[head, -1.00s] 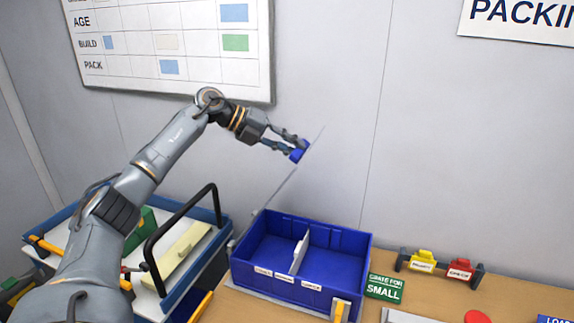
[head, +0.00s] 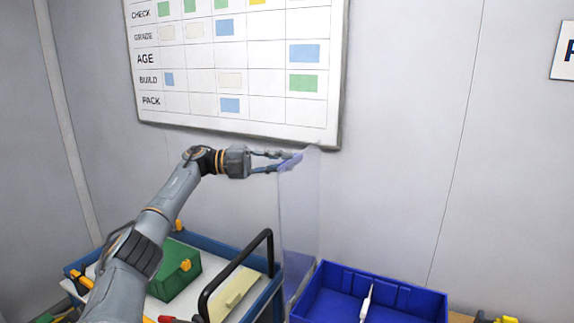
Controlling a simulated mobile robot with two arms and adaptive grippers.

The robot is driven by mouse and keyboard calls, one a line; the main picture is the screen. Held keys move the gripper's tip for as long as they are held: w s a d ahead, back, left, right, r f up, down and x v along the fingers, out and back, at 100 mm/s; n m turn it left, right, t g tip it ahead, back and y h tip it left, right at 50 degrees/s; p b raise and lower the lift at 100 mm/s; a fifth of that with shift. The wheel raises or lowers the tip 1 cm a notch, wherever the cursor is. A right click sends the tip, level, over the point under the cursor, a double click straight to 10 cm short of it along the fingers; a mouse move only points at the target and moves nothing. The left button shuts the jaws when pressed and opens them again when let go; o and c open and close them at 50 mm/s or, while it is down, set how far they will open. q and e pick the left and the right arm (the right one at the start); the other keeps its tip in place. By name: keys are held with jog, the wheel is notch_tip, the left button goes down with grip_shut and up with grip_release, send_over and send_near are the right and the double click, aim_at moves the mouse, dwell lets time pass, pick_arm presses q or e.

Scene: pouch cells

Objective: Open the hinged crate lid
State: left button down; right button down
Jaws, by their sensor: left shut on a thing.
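The blue crate (head: 423,290) stands at the lower right with its top uncovered and a white divider (head: 367,300) inside. Its clear lid (head: 300,215) stands raised, roughly upright, along the crate's left side. My left gripper (head: 287,162) is at the lid's top edge, shut on the blue lid tab (head: 291,164), which shows through the clear panel. The crate's front and lower part are cut off by the picture's bottom edge. My right gripper is not in view.
A cart with a blue rim (head: 215,245) stands left of the crate, carrying a green box (head: 178,272), a pale block (head: 236,292) and a black handle (head: 240,268). A whiteboard (head: 235,122) hangs behind on the wall. Yellow-topped items (head: 505,320) show at the bottom right.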

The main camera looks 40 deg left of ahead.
pick_arm(q)
jog(key=shift+a, duration=0.1)
dwell(0.3)
jog(key=c, duration=1.3)
grip_release()
jog(key=v, duration=1.2)
jog(key=shift+f, duration=0.1)
